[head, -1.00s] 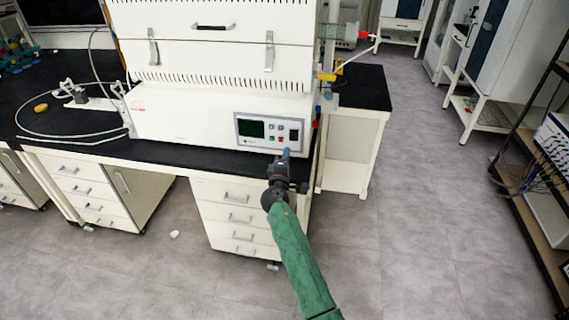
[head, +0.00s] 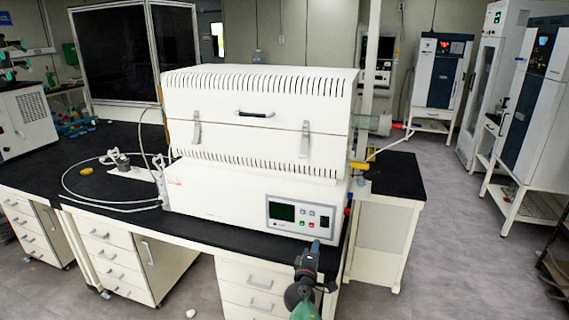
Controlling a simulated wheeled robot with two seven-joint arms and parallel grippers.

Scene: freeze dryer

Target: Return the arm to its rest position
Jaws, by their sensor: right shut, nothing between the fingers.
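My right gripper (head: 314,249) is at the lower middle of the head view, in front of the control panel (head: 300,217) of the white bench-top machine (head: 230,192). It is shut and empty. Its tip lies just below the panel's buttons in the picture; I cannot tell whether it touches the front. My green right forearm shows only at the bottom edge.
The machine stands on a black bench top (head: 120,209) with white drawers (head: 255,290) below. A loose white hose (head: 85,198) and a yellow object (head: 86,171) lie on the left. Open grey floor (head: 450,230) is on the right, with tall cabinets (head: 535,120) behind.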

